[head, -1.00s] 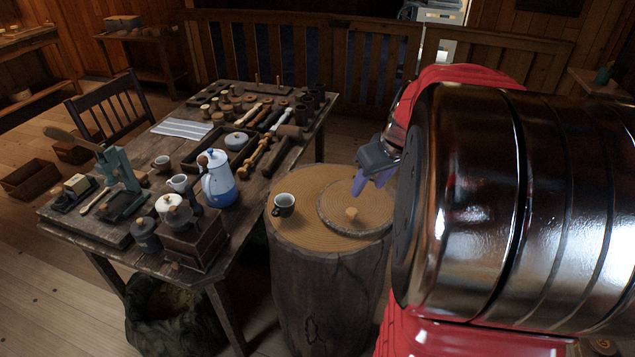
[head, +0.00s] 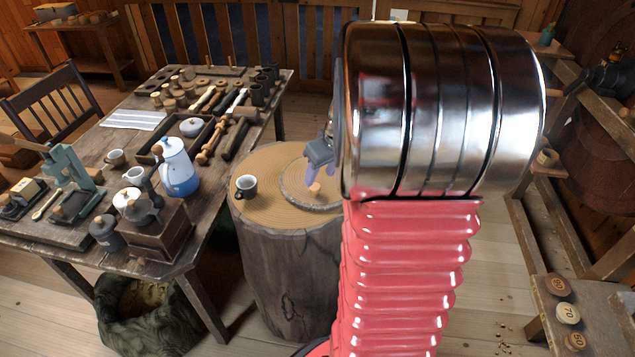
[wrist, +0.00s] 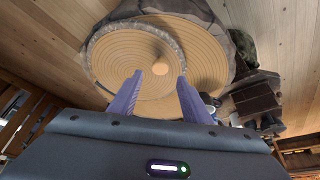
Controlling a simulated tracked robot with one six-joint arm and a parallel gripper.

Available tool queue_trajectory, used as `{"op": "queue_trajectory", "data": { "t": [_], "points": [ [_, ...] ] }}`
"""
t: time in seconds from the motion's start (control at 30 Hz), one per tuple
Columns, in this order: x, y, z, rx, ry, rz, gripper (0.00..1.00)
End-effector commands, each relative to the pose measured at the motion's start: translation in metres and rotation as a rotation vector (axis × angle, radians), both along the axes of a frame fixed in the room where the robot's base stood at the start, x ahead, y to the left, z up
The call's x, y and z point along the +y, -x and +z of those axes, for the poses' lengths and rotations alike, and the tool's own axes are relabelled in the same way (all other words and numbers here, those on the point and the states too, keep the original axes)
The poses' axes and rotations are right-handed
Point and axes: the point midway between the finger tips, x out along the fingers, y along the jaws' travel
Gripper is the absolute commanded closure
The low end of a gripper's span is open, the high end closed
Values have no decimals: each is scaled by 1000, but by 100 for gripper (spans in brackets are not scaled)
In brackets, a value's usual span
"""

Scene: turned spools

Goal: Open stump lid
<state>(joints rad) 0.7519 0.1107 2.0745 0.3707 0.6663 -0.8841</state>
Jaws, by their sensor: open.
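The stump (head: 285,270) stands upright right of the workbench, with bark sides and a ringed tan top. Its round lid (head: 297,190) lies flat on the top, with a bark-coloured rim and a small wooden knob (head: 314,189) in the middle. My gripper (head: 310,178) is just above the lid, close to the knob, with purple fingers pointing down. In the wrist view the fingers (wrist: 163,88) are apart and empty, and the knob (wrist: 159,70) shows just beyond the gap between them. My arm hides the right part of the lid and stump.
A stand with numbered discs (head: 568,313) is at right.

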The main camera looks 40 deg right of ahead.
Motion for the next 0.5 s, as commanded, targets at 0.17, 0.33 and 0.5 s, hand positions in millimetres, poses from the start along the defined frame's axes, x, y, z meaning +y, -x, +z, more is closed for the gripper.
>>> {"op": "queue_trajectory", "data": {
  "t": [0.17,0.33,0.5],
  "points": [
    [0,-10,-24,2,-2,1,56],
    [-2,-17,-43,2,-2,2,56],
    [-2,-22,-54,1,-1,0,56]
  ]
}}
